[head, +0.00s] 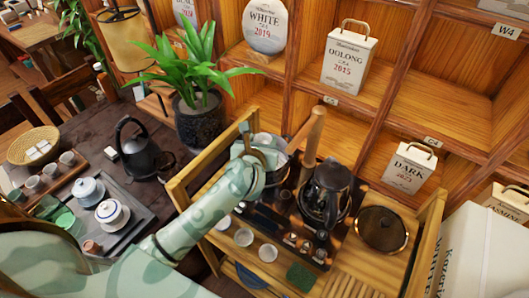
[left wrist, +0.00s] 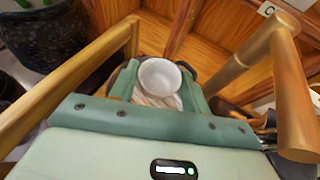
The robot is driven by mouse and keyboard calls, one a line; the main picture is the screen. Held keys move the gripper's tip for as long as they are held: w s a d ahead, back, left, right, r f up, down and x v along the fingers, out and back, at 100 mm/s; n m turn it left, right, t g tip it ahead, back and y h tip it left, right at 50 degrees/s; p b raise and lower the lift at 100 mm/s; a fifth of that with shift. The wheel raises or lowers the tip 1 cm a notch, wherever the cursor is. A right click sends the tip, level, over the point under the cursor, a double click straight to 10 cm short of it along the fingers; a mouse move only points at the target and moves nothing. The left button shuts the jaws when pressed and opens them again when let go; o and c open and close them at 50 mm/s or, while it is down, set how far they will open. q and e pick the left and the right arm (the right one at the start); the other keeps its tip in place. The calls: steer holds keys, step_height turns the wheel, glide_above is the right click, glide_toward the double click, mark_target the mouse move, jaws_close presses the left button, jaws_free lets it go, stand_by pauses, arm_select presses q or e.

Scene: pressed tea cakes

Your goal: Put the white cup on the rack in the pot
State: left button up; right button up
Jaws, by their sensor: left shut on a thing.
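My left gripper (head: 262,160) reaches over the back left of the wooden rack (head: 205,170) in the head view. In the left wrist view its fingers (left wrist: 158,90) are shut on a white cup (left wrist: 158,77), with the cup's round opening facing the camera. A grey metal pot (head: 281,158) shows partly behind and beside my left gripper. I cannot tell whether the cup is inside it or above it. My right gripper is not in view.
Several white cups, one nearest the front (head: 268,252), stand on the rack. A thick wooden post (head: 312,140) rises right of my gripper, and a dark glass kettle (head: 326,192) stands beside it. A round lid (head: 382,229) lies farther right. A potted plant (head: 198,118) stands behind left.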

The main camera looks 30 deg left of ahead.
arm_select(q)
steer(key=shift+w+f, duration=0.4)
steer(key=shift+f, duration=0.15)
steer(key=shift+w+f+b, duration=0.15)
steer(key=shift+f+b, duration=0.2)
steer(key=shift+f, duration=0.55)
steer(key=shift+w+f+b, duration=0.1)
steer(key=shift+f+b, duration=0.2)
steer(key=shift+f, duration=0.6)
steer(key=shift+f+b, duration=0.45)
steer(key=shift+f, duration=0.15)
steer(key=o, duration=1)
steer(key=shift+c, duration=0.2)
steer(key=shift+r, duration=0.15)
